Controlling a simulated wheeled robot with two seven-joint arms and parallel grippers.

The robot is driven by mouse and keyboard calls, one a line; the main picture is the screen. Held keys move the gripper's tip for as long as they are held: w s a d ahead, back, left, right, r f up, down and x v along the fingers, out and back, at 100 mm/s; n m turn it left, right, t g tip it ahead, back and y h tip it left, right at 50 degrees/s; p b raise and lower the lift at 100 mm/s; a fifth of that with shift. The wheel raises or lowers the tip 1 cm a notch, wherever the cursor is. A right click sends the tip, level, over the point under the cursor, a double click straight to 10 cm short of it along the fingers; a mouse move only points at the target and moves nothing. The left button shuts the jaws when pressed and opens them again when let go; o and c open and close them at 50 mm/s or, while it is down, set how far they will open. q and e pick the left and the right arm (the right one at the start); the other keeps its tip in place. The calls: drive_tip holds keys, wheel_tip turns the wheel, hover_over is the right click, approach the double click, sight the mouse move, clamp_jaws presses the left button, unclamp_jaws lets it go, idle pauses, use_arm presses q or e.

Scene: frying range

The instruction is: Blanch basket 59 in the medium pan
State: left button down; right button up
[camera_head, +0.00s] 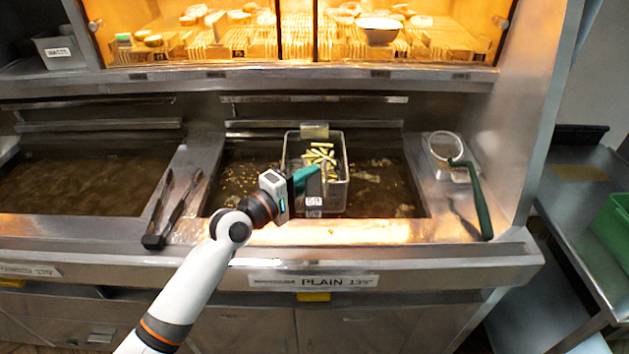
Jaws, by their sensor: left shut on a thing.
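A wire basket (346,163) with pale chips (319,158) in it stands in the middle pan (390,180), whose oil is brown with bits floating on it. My left gripper (309,180) is shut at the basket's near side, on what looks like its handle, which the gripper mostly hides. A small tag (314,205) hangs at the basket's near side; I cannot read its number. The label under this pan (314,282) reads "PLAIN 135°". My right gripper is not in view.
Another oil pan (80,185) lies to the left. Tongs (176,212) rest on the ledge between the pans. A skimmer with a green handle (481,203) lies to the right. A heated glass cabinet (300,30) stands behind. A green crate (612,228) is at far right.

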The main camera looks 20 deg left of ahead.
use_arm(q)
wheel_tip(320, 180, up, 6)
drive_tip(key=p, duration=0.5)
drive_tip(key=shift+r, duration=0.15)
